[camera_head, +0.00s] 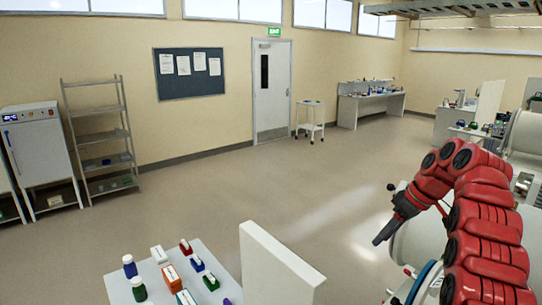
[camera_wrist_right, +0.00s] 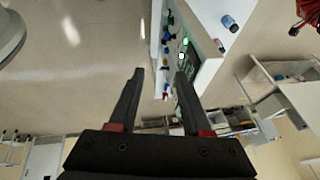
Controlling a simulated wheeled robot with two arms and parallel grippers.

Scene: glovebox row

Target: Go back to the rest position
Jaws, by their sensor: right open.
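My right gripper (camera_head: 384,232) is dark, at the end of my red arm on the right of the head view. It points down and to the left over the open floor, next to a large white rounded glovebox body (camera_head: 408,243). In the right wrist view the two fingers of this gripper (camera_wrist_right: 160,76) stand apart with nothing between them. It touches nothing that I can see. My left gripper does not show in the head view.
A white table (camera_head: 212,263) with bottles and small boxes stands at the bottom, beside a white upright panel (camera_head: 275,270). A shelf rack (camera_head: 100,140), white cabinet (camera_head: 42,150), door (camera_head: 271,90) and cart (camera_head: 310,118) line the walls. The middle floor (camera_head: 240,185) is clear.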

